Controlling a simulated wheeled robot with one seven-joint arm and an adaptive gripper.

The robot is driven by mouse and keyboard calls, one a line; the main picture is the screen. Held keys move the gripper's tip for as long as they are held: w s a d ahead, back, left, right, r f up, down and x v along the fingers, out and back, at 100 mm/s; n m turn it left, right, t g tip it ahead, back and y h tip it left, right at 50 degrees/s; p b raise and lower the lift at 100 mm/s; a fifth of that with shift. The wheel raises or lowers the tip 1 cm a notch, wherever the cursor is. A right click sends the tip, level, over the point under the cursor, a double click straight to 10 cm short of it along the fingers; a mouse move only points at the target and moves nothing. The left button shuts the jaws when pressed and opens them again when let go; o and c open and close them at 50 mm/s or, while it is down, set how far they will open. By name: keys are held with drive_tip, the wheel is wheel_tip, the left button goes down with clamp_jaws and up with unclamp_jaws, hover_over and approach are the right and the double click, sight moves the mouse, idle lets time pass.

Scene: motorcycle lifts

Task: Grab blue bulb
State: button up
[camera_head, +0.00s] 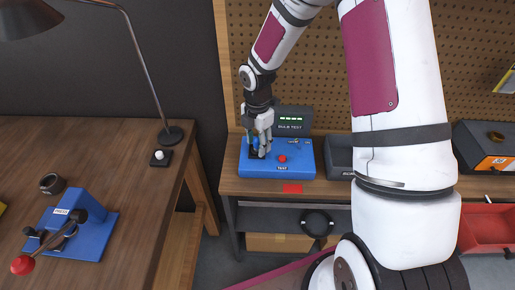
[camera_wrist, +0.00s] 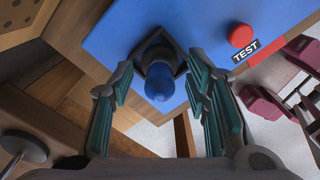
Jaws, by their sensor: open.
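The blue bulb (camera_wrist: 158,82) shows in the wrist view, in a dark socket (camera_wrist: 142,50) on the blue bulb tester (camera_wrist: 105,38). My gripper (camera_wrist: 160,100) is open, with one teal-padded finger on each side of the bulb and visible gaps between. In the head view my gripper (camera_head: 260,148) points down over the left part of the blue tester (camera_head: 300,165). The bulb is hard to make out there behind the fingers. The tester has a red button (camera_head: 282,158) and a TEST label.
A small "BULB TEST" display (camera_head: 291,121) stands behind the tester. A dark bin (camera_head: 339,156) is to its right, and a red tray (camera_head: 488,228) lies farther right. The wooden table (camera_head: 110,150) at left holds a lamp (camera_head: 150,80) and a blue press (camera_head: 75,228).

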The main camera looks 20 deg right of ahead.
clamp_jaws()
drive_tip(key=shift+r, duration=0.1)
